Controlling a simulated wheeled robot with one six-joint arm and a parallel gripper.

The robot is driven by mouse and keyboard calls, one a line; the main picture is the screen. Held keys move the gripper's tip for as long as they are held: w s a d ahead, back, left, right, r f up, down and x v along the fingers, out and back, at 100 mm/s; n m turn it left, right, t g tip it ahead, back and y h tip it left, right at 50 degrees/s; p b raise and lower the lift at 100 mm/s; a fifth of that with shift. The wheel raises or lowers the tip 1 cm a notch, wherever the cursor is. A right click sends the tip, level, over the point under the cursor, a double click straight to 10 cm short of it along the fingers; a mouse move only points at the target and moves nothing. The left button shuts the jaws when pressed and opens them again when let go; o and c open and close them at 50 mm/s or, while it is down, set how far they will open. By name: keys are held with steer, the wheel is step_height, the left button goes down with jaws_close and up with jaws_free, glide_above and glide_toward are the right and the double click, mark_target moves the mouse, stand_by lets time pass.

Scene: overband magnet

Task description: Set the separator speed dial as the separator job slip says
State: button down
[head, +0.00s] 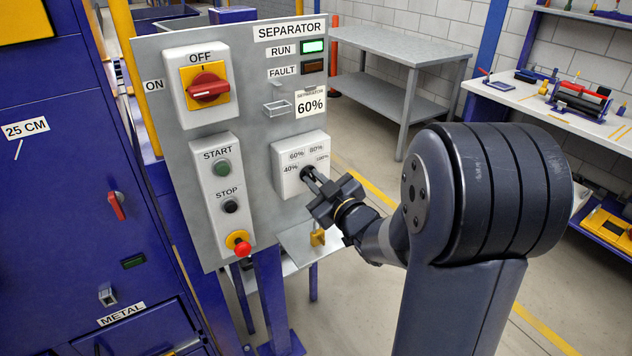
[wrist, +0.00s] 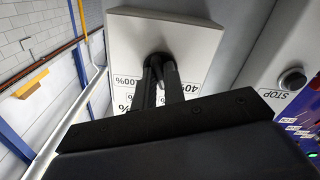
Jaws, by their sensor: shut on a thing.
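The separator speed dial (head: 306,172) is a small black knob on a pale box on the separator panel (head: 172,90). Marks of 40%, 60%, 80% and 100% sit around it. My gripper (head: 313,179) is shut on the dial. In the wrist view, the two dark fingers of my gripper (wrist: 167,80) reach the dial (wrist: 158,58), which is mostly covered. I cannot tell which mark the dial points to. The separator job slip (head: 310,102) is fixed to the panel above and reads 60%.
On the panel are a red rotary switch (head: 208,88), a START button (head: 222,168), a STOP button (head: 231,206) and a red emergency button (head: 242,249). The RUN lamp (head: 314,47) glows green; the FAULT lamp (head: 314,68) looks dark. A grey table (head: 400,42) stands behind.

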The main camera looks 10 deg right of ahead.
steer(key=shift+m, duration=0.4)
steer(key=c, duration=1.5)
jaws_free()
steer(key=v, duration=1)
steer(key=shift+s+d, duration=0.15)
steer(key=shift+s, duration=0.25)
steer(key=shift+w, duration=0.1)
steer(key=x, duration=1)
steer(key=shift+w, duration=0.3)
